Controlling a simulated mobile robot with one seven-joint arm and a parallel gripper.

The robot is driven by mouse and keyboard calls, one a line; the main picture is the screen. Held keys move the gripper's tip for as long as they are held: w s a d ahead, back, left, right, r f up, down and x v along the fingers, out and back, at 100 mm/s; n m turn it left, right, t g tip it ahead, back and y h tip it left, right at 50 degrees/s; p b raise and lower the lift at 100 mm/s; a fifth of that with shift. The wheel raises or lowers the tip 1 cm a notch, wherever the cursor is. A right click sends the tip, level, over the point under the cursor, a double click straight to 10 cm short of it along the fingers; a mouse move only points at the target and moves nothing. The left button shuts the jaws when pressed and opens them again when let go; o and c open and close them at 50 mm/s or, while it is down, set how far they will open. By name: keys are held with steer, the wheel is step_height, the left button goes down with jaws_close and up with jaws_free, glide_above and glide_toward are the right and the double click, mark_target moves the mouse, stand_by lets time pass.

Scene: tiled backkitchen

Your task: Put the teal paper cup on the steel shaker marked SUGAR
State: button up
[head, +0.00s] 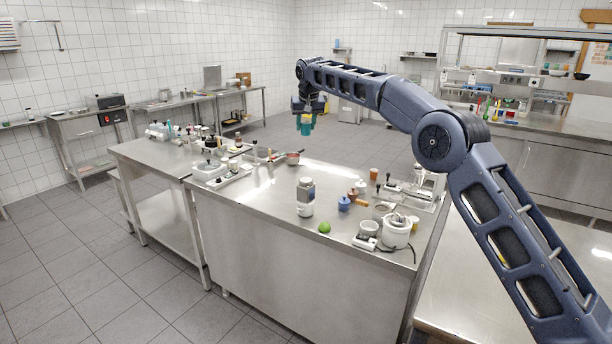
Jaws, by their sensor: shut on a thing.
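My gripper (306,116) is shut on the teal paper cup (306,127). It holds the cup in the air above the far edge of the steel counter (262,215), with the floor behind it. I cannot make out the SUGAR marking on anything, so I cannot tell which thing is the steel shaker. Several small containers stand on the counter, too small to read.
A grey and white canister (306,198) stands mid-counter, with a green lime (324,227) near the front edge. A blue jar (344,204), a red pan (293,158) and a white pot (396,232) are also there. Clear steel lies left of the canister.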

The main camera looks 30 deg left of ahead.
step_height(320, 180, down, 18)
steer(key=shift+f, duration=0.1)
stand_by(0.5)
steer(key=shift+f, duration=0.1)
steer(key=o, duration=1)
steer(key=v, duration=1.2)
